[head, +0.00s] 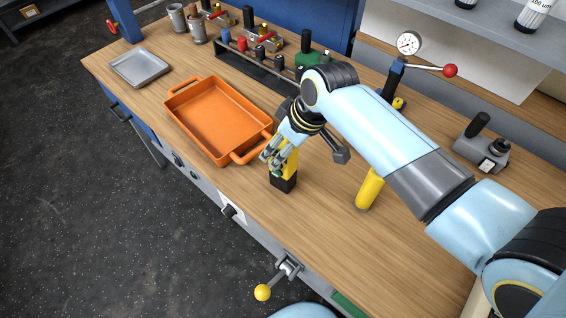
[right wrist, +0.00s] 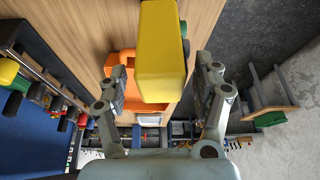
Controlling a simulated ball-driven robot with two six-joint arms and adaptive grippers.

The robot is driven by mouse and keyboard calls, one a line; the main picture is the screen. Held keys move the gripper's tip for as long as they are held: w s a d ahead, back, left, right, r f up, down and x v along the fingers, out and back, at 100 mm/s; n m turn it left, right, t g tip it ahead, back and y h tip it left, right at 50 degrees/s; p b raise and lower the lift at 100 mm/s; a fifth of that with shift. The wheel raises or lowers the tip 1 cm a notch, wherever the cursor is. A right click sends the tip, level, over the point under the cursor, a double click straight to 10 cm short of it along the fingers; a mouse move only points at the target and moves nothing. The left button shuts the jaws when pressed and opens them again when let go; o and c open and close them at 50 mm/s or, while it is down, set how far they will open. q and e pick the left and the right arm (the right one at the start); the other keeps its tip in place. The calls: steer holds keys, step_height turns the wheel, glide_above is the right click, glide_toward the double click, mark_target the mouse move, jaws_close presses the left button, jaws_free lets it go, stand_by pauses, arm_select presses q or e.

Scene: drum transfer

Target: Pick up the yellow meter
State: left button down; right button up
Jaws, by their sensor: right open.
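The yellow meter (head: 291,164) stands on the wooden bench just right of the orange tray, with a black lower part. My right gripper (head: 272,158) is at its upper part and hides some of it. In the right wrist view the meter (right wrist: 161,52) is a yellow block between the two open fingers of the right gripper (right wrist: 161,80). A gap shows on each side, so the fingers are apart from it there. My left gripper is not in view.
The orange tray (head: 179,101) is close left of the gripper. A yellow cylinder (head: 369,188) stands to the right, under my arm. A grey tray (head: 140,67) lies far left. A tool rack (head: 252,68) is behind. The bench front is clear.

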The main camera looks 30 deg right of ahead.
steer(key=c, duration=0.5)
jaws_close()
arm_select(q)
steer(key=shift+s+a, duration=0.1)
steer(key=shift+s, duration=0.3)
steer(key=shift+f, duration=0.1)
arm_select(e)
steer(key=shift+r, duration=0.15)
